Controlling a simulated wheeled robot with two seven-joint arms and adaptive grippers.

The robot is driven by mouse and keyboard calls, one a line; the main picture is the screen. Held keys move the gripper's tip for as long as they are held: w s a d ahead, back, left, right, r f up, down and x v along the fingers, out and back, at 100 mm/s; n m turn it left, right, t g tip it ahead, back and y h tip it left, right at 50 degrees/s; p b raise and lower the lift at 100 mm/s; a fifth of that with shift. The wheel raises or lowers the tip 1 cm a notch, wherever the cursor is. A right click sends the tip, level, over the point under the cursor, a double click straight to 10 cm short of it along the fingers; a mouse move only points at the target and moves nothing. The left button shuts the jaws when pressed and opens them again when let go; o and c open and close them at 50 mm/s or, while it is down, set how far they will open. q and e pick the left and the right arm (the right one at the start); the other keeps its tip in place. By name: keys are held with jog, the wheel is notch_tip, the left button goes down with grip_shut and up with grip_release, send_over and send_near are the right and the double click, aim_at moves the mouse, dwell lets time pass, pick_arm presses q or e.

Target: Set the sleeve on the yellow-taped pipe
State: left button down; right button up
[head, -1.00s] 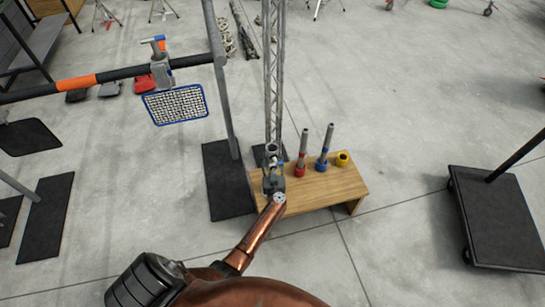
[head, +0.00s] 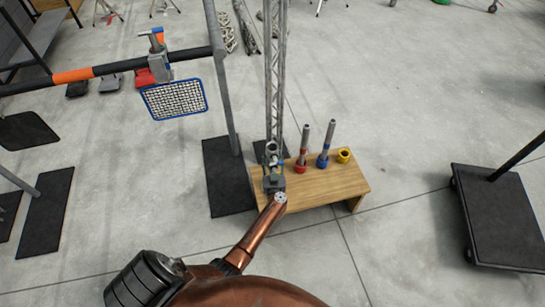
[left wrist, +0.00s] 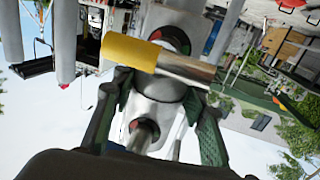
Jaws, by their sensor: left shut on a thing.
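My left gripper (head: 273,181) is at the left end of the wooden bench. It is shut on a grey sleeve-like fitting, whose open round top (head: 271,148) points up in the head view. In the left wrist view, the finger pads (left wrist: 157,118) flank this pale metal fitting (left wrist: 168,92). A short pipe with yellow tape (left wrist: 130,53) lies crosswise at the fingertips there. I cannot tell whether it touches the fitting. A short yellow ring (head: 343,156) with a dark opening stands at the bench's right. My right gripper is out of view.
The bench (head: 325,188) also carries an upright red-banded pipe (head: 303,148) and an upright blue-banded pipe (head: 327,145). A lattice mast (head: 275,80) rises behind my gripper. A framed grid (head: 175,99) hangs from a bar at left. A dark cart (head: 500,220) is at right.

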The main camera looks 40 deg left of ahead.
pick_arm(q)
jog(key=shift+f, duration=0.15)
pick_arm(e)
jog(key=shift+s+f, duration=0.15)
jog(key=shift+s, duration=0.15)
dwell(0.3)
pick_arm(q)
jog(key=c, duration=1.5)
grip_release()
jog(key=o, duration=0.4)
jog(key=shift+f, duration=0.1)
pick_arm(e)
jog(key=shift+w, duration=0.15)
pick_arm(q)
jog(key=shift+f, duration=0.1)
jog(key=shift+s+d, duration=0.1)
jog(key=shift+s, duration=0.05)
jog(key=v, duration=0.7)
